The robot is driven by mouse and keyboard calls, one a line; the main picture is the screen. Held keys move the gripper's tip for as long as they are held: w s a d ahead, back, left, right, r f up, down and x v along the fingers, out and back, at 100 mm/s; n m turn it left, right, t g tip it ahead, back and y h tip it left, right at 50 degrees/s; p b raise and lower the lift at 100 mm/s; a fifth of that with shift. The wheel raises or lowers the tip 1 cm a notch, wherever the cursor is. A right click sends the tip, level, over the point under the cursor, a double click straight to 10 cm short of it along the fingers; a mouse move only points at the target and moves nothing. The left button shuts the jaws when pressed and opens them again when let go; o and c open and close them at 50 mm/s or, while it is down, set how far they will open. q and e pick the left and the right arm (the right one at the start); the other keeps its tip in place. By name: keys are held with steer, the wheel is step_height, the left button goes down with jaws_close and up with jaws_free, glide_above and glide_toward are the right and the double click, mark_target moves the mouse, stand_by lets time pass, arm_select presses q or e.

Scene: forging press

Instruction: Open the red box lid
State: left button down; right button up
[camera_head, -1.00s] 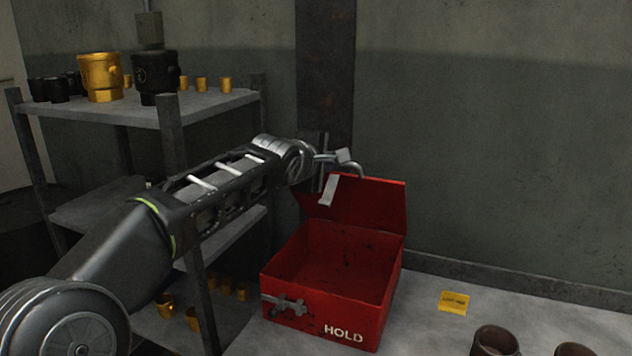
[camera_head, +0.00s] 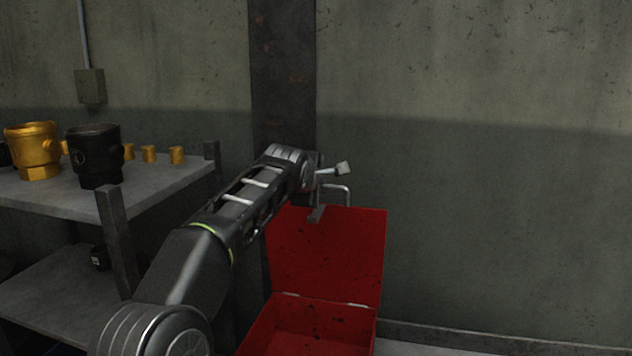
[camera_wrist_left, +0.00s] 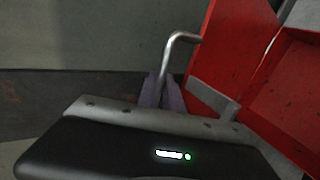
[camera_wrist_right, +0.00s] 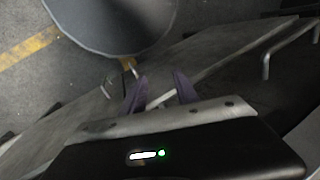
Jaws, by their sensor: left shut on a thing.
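The red box (camera_head: 362,335) stands at the lower middle of the head view, cut off by the bottom edge. Its red lid (camera_head: 335,255) stands open and upright behind it, with the inner face showing. My left gripper (camera_head: 322,190) is at the lid's top edge, shut on the bent metal handle (camera_head: 346,190). In the left wrist view, the handle (camera_wrist_left: 180,40) rises from between the dark fingers (camera_wrist_left: 163,92), with the red lid (camera_wrist_left: 235,50) just to the right. My right gripper (camera_wrist_right: 160,92) shows only in its wrist view, fingers apart and empty.
A shelf rack (camera_head: 70,195) at the left holds yellow and black cup-like parts. A dark post (camera_head: 282,75) and a grey wall (camera_head: 480,180) stand behind the box. A grey round shape (camera_wrist_right: 115,20) and a pale metal bar (camera_wrist_right: 230,75) are near my right gripper.

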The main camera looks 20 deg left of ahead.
arm_select(q)
steer(key=c, duration=1.5)
jaws_free()
steer(key=shift+s+r+b, duration=0.15)
steer(key=shift+s+b, duration=0.35)
steer(key=b+v, duration=0.3)
steer(key=v, duration=0.3)
steer(key=shift+s, duration=0.1)
steer(key=shift+s+r, duration=0.25)
